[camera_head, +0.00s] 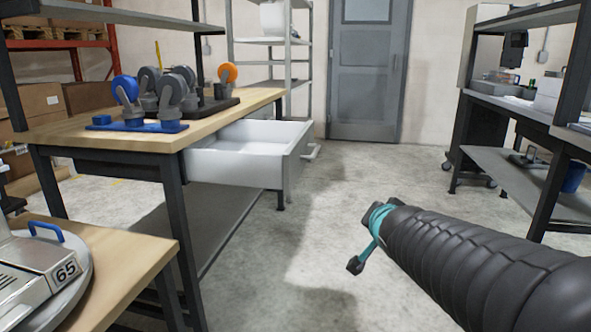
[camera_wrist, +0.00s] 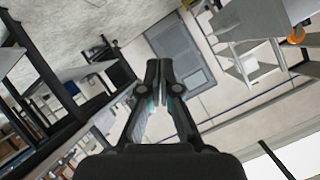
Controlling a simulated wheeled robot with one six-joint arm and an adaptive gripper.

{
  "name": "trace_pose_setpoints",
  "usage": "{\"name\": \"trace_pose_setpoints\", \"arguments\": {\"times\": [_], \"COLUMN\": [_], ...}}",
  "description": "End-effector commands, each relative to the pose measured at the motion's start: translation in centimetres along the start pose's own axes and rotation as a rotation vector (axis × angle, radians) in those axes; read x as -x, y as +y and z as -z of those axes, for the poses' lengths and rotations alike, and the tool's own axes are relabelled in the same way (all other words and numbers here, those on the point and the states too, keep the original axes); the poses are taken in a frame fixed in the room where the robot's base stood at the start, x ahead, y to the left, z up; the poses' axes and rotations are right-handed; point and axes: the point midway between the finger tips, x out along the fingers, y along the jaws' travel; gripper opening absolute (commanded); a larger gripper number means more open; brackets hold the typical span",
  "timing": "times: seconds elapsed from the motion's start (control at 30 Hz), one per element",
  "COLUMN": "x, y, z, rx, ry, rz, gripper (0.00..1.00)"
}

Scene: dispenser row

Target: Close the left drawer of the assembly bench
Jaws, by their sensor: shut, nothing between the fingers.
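The assembly bench (camera_head: 215,115) has a light wooden top and dark legs, and stands left of centre in the head view. A white drawer (camera_head: 235,168) under its top is pulled well out toward the aisle, and its inside looks empty. Its front panel (camera_head: 294,165) faces right. The drawer seems to show tilted at the upper right of the wrist view (camera_wrist: 247,68). My gripper (camera_wrist: 159,68) is shut and empty, its fingertips together in the wrist view. In the head view my arm mostly hides it; it is right of the drawer and apart from it.
Blue, grey and orange dispensers (camera_head: 127,90) stand on the bench top. A nearer table (camera_head: 125,255) with a scale (camera_head: 45,275) is at lower left. Another bench (camera_head: 510,175) stands at right. Grey concrete floor (camera_head: 340,190) between them is clear up to the door (camera_head: 368,75).

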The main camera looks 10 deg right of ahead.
Motion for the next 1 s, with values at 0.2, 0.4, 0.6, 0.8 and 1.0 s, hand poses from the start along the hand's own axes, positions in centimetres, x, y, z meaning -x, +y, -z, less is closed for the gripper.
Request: {"name": "trace_pose_setpoints", "arguments": {"times": [0.2, 0.4, 0.6, 0.8, 1.0], "x": [-7.2, -11.7, -13.5, -14.1, -15.9], "y": [-4.5, -7.5, -8.6, -9.2, -10.9], "z": [4.1, 4.3, 3.2, 2.7, 2.5], "rx": [-0.306, -0.571, -0.747, -0.804, -0.803], "ry": [0.044, -0.108, -0.289, -0.361, -0.363], "rz": [0.273, 0.521, 0.651, 0.687, 0.688], "gripper": [0.0, 0.0, 0.0, 0.0, 0.0]}}
